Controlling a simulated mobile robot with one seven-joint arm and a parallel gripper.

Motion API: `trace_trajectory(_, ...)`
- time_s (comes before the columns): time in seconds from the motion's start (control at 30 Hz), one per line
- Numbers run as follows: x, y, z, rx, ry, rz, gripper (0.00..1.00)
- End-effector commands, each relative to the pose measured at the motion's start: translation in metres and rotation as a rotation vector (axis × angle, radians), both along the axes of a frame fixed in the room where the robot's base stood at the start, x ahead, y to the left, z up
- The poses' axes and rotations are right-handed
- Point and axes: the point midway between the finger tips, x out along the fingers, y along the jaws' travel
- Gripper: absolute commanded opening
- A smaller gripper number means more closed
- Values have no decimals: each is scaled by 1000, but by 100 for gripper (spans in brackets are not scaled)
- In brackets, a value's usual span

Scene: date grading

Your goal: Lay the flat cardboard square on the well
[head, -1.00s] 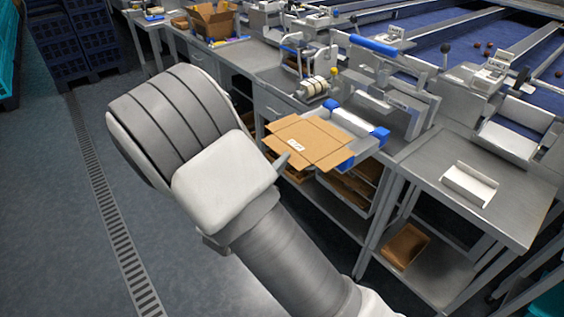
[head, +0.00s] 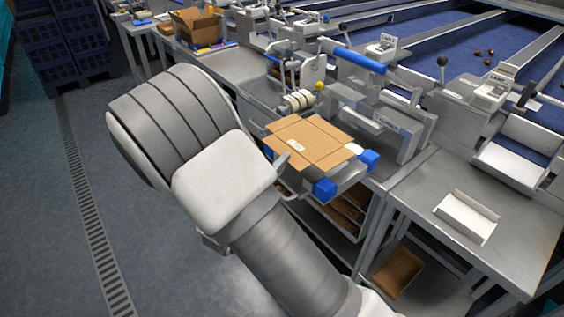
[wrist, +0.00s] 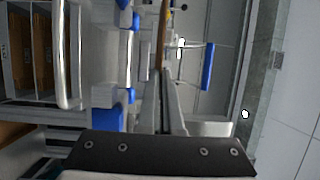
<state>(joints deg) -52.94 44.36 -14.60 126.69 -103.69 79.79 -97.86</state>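The flat cardboard square (head: 312,140) is brown and creased, with a small white label. It is roughly level in the head view, and shows edge-on as a thin brown strip in the wrist view (wrist: 163,22). My gripper (wrist: 170,103) is shut on its near edge; in the head view one finger (head: 284,160) shows and my arm hides the rest. The well (head: 349,179), a metal frame with blue corner blocks, lies under the square, which hides most of it. In the wrist view a gap shows between the square and the blue blocks (wrist: 128,95).
A metal press frame with a blue handle (head: 354,60) stands just behind the well. A side table (head: 500,215) with a white tray (head: 467,216) is at right. Flat cardboard lies on shelves below the well (head: 342,208).

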Motion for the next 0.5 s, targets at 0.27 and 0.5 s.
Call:
trace_trajectory(0.27,3,-4,-3,0,0,0,0)
trace_trajectory(0.5,14,-20,-13,0,0,-3,0)
